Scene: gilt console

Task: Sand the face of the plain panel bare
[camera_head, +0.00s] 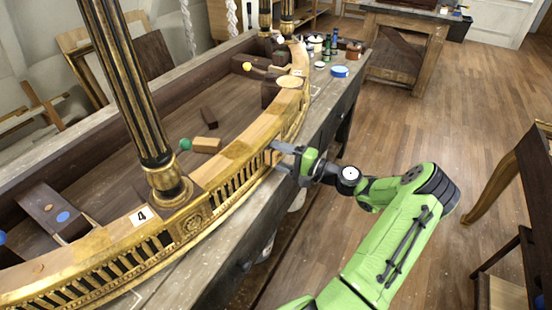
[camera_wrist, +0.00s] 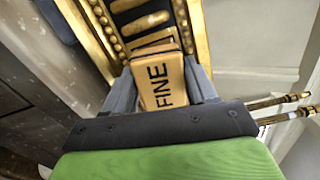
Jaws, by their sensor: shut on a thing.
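My gripper (camera_head: 277,152) is at the curved front of the gilt console (camera_head: 235,184), on its right side. In the wrist view its two grey fingers are shut on a tan block (camera_wrist: 160,84) printed "FINE". Beyond the block, the gilt front (camera_wrist: 142,22) shows a beaded border and dark slots between gold bars. The block's far end is at or close to this front; I cannot tell whether it touches. I cannot make out a plain panel; the block and gripper hide the surface right behind them.
The console lies on a long worn bench (camera_head: 325,97). A black-and-gold column (camera_head: 126,85) rises beside a "4" label (camera_head: 142,215). A blue roll (camera_head: 339,71) and several small bottles stand at the bench's far end. Wooden floor (camera_head: 440,130) is open at right.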

